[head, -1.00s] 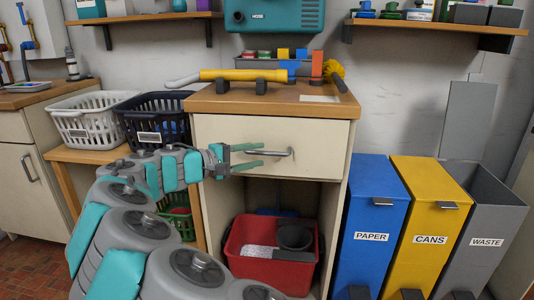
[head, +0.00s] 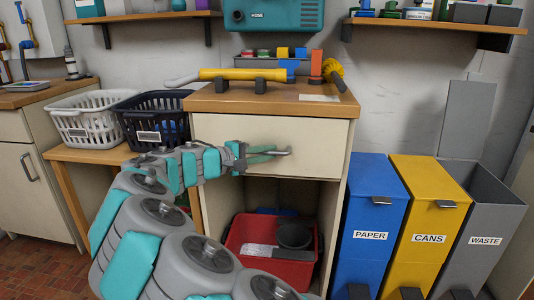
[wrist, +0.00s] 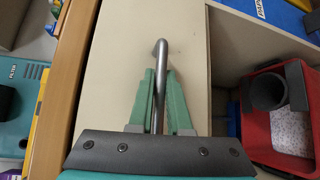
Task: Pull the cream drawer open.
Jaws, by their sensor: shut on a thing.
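The cream drawer (head: 225,130) sits under the wooden top of the cabinet, its front flush with the frame as far as I can see. Its metal bar handle (head: 285,152) lies across the front. My gripper (head: 262,153) comes from the left, with its green fingers around the handle. In the wrist view the handle (wrist: 161,55) runs between the two fingers of my gripper (wrist: 160,95), which are shut on it. The cream drawer front (wrist: 115,50) lies behind them. Part of the handle is hidden by the fingers.
Below the drawer, an open shelf holds a red tub (head: 258,268). A blue paper bin (head: 372,210), a yellow cans bin (head: 430,225) and a grey waste bin (head: 488,215) stand right. White (head: 85,128) and dark (head: 155,120) baskets stand left.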

